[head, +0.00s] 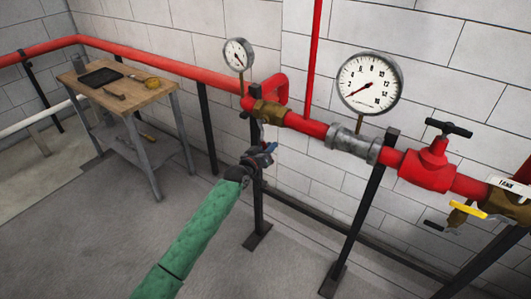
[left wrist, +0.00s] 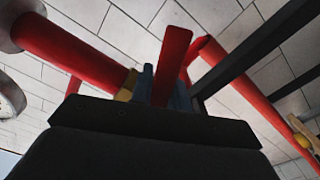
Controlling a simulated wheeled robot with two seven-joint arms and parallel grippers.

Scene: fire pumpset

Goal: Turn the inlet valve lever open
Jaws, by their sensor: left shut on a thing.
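The brass valve (head: 268,113) sits in the red pipe line at the middle of the head view. A bit of brass (left wrist: 128,85) also shows in the left wrist view. My left gripper (head: 268,151) is just below this valve, at the end of my green arm. In the left wrist view, its blue fingers (left wrist: 166,88) are shut on a red lever (left wrist: 173,55), which sticks up between them. In the head view the lever is mostly hidden or too small to make out. My right gripper is not in view.
A small gauge (head: 238,54) and a large gauge (head: 368,84) stand above the pipe. A red valve with a black handle (head: 428,165) and a yellow lever (head: 468,209) are at right. Black posts (head: 257,205) hold the pipe. A workbench (head: 118,92) stands left; floor between is clear.

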